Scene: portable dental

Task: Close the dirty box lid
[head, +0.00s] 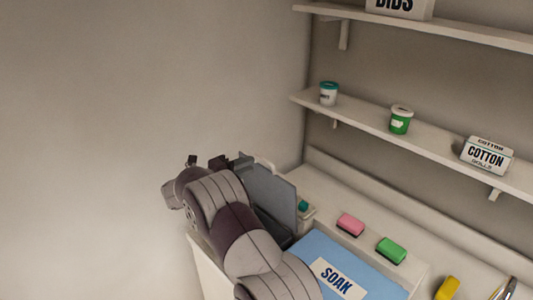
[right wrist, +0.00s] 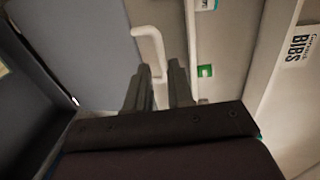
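The dirty box lid (head: 268,190) is a blue-grey panel standing raised, left of the blue SOAK surface. Its pale handle (head: 264,161) is at the top edge. The lid also fills the left of the right wrist view (right wrist: 85,45), where the white bent handle (right wrist: 149,34) reaches down between my fingertips. My right gripper (right wrist: 158,66) is open, its dark fingers apart on either side of the handle's lower end; contact cannot be told. In the head view, my right arm hides most of the box below the lid, and the gripper (head: 226,162) shows only partly. My left gripper is out of view.
A blue surface labelled SOAK (head: 375,280) lies right of my arm. Wall shelves (head: 365,116) hold tubs and boxes. The left side is bare wall.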

